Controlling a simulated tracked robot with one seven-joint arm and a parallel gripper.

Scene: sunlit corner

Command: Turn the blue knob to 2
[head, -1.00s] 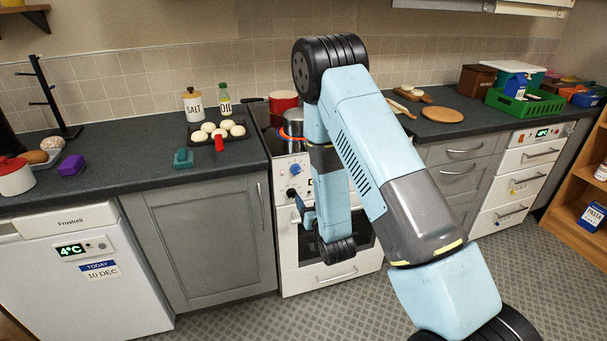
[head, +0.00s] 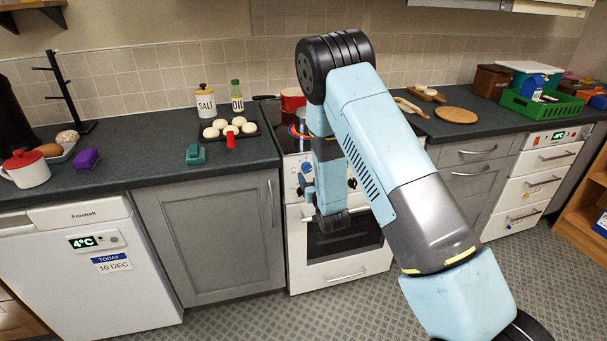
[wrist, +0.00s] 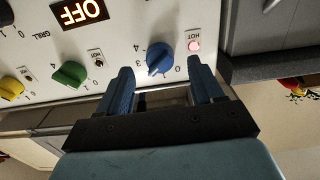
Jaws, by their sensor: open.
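The blue knob (wrist: 160,58) is on the white stove panel in the wrist view, with numbers around it. A pale mark shows on its lower left side, but I cannot tell for sure which number it points at. My gripper (wrist: 160,70) is open, with one blue finger on each side of the knob; whether either finger touches it I cannot tell. In the head view the blue knob (head: 306,167) shows small on the stove front, just above my gripper (head: 304,188), which is partly hidden by my arm.
A green knob (wrist: 70,74) and a yellow knob (wrist: 11,88) sit left of the blue one, below an OFF display (wrist: 80,12). A lit HOT lamp (wrist: 194,45) is close to my right finger. A red pot (head: 292,100) stands on the stove.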

